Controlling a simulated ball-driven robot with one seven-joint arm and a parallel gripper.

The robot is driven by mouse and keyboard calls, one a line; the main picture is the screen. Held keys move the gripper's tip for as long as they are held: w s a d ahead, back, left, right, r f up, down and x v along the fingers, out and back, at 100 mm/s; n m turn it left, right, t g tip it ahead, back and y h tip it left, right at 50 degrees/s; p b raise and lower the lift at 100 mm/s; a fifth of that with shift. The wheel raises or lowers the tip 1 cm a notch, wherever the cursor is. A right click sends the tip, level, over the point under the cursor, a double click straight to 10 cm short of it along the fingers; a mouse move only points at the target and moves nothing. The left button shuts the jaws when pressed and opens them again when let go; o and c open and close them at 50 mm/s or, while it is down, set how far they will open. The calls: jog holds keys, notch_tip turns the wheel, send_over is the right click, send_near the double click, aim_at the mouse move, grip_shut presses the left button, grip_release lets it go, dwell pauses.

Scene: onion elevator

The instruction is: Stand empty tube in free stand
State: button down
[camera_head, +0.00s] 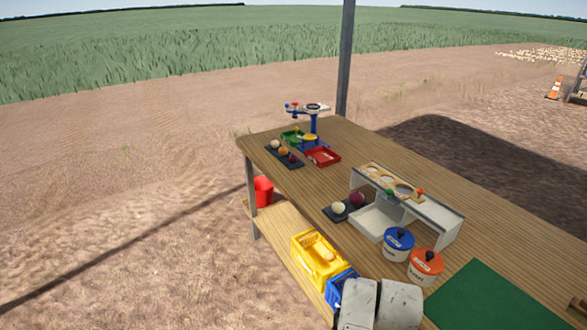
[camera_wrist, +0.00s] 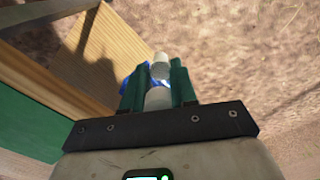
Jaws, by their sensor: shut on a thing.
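My gripper (camera_wrist: 159,82) shows in the wrist view with its two green fingers shut on a pale grey-white cylinder, which looks like the tube (camera_wrist: 158,98). A whitish round end (camera_wrist: 160,66) shows just beyond, between the fingertips; I cannot tell whether it is part of the same tube. Whether the tube is empty cannot be seen. Something blue lies behind the fingertips, mostly hidden. In the head view my white arm covers the table's near edge and the gripper is hidden. I cannot make out a tube stand in either view.
The wooden table (camera_head: 440,182) carries a grey sorting bench (camera_head: 436,215), a blue-lidded pot (camera_head: 398,240), an orange-lidded pot (camera_head: 426,263), a green mat (camera_head: 495,300) and a blue scale (camera_head: 313,124). A yellow crate (camera_head: 310,262) and blue crate (camera_head: 336,290) stand on the lower shelf.

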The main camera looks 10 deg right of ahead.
jog(key=shift+n, duration=0.8)
jog(key=shift+s+a+f, duration=0.1)
jog(key=shift+a+f, duration=0.15)
jog(key=shift+a, duration=0.4)
jog(key=shift+s+a+f, duration=0.1)
jog(key=shift+a+f, duration=0.1)
jog(key=shift+a, duration=0.45)
jog(key=shift+s+a+f, duration=0.1)
jog(key=shift+a+f, duration=0.15)
jog(key=shift+a, duration=0.4)
jog(key=shift+w, duration=0.1)
